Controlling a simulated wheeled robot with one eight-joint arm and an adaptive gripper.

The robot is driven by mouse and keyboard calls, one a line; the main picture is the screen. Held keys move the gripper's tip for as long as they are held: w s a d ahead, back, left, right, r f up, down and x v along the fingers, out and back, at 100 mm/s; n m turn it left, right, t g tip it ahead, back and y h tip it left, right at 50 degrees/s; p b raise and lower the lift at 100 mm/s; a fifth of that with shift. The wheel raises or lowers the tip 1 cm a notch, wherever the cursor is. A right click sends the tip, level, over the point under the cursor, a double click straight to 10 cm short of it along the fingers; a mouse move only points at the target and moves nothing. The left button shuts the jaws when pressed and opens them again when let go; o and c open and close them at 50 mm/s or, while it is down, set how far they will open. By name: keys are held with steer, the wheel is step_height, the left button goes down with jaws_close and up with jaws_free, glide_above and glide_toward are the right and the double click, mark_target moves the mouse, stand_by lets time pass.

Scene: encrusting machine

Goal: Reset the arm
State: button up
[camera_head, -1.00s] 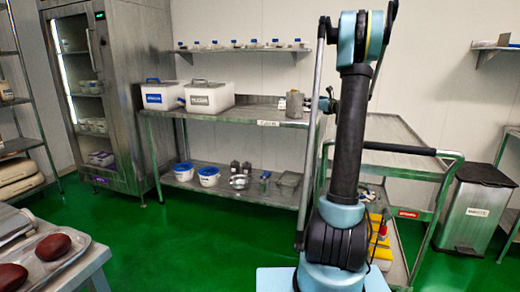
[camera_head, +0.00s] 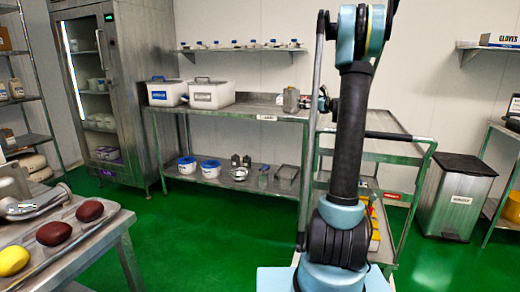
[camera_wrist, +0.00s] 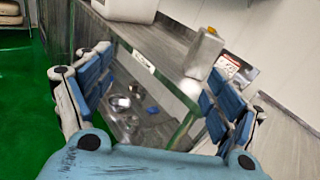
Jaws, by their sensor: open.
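My arm stands upright at the right of middle in the head view, bent over at the top. My gripper (camera_wrist: 158,95) is open in the wrist view, its blue-padded fingers spread wide with nothing held between them. In the head view this container (camera_head: 291,101) stands on the metal table (camera_head: 230,113).
Two white lidded boxes (camera_head: 211,94) stand on the table. A cart (camera_head: 385,150) is behind my arm, and a bin (camera_head: 455,197) is to the right. A tray (camera_head: 100,232) with dark red and yellow rounded items is at the left. Green floor (camera_head: 200,240) lies open between.

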steer(key=s+a+f+n+g, duration=0.25)
steer(key=s+a+n, duration=0.25)
steer(key=s, duration=0.5)
steer(key=s+a+f+n+g+h, duration=0.1)
steer(key=s+a+f+n+g, duration=0.25)
steer(key=s, duration=0.55)
steer(key=s+a+f+n+g, duration=0.1)
steer(key=s+a+n+g, duration=0.1)
steer(key=s+a+n, duration=0.6)
steer(key=s+d+f+n+g+h, duration=0.1)
steer(key=s+d+f+n+h, duration=0.1)
steer(key=s+f, duration=0.4)
steer(key=s+d+f+n+g+h, duration=0.2)
steer(key=s+d+f+n, duration=0.3)
steer(key=s, duration=1.1)
steer(key=s+d+f+n+g+h, duration=0.2)
steer(key=s+f+n, duration=0.3)
steer(key=s, duration=0.6)
step_height(320, 180, down, 2)
steer(key=shift+d+f+n+h, duration=0.2)
steer(key=shift+d+n+h, duration=0.15)
steer(key=shift+d+h, duration=0.4)
